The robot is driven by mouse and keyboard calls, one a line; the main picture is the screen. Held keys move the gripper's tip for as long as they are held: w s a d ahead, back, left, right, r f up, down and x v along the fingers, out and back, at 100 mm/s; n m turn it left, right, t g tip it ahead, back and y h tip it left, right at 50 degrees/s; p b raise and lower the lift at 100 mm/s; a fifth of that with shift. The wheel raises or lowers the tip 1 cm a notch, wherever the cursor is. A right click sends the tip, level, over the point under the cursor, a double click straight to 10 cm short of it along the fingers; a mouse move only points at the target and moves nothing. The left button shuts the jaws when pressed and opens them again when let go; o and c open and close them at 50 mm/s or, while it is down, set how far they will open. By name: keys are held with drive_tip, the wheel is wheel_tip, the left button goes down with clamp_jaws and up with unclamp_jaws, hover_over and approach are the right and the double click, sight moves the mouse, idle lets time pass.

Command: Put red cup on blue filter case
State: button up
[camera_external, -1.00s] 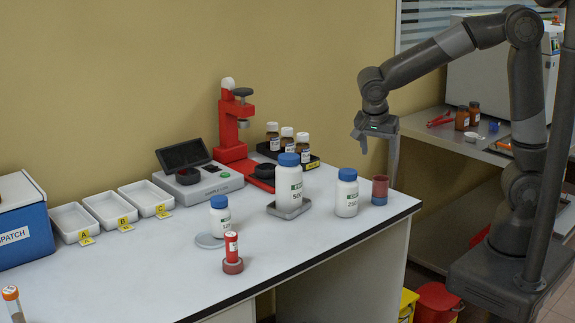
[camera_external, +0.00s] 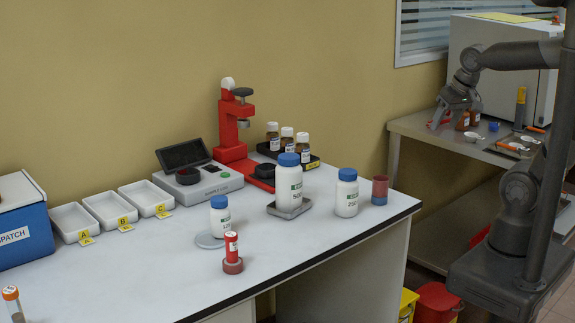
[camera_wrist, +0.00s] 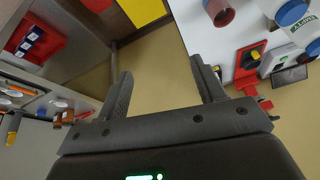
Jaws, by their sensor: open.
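The red cup (camera_external: 380,184) stands upright near the right end of the white bench. A blue piece, which looks like the blue filter case (camera_external: 379,200), is directly under it, and the two appear stacked and touching. The cup's red rim also shows at the top of the wrist view (camera_wrist: 221,14). My gripper (camera_external: 455,116) is open and empty, well to the right of the cup, over the grey side table. Its two spread fingers show in the wrist view (camera_wrist: 162,70) with nothing between them.
White bottles with blue caps (camera_external: 346,193) stand left of the cup. A red press (camera_external: 233,125) and dark vials are behind them. The grey side table (camera_external: 412,122) holds brown bottles, a small blue item and tools. A gap separates the two tables.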

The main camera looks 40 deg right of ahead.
drive_tip(key=shift+s+d+n+t, duration=0.5)
drive_tip(key=shift+s+d+n, duration=0.35)
drive_tip(key=shift+s+n, duration=0.3)
idle(0.6)
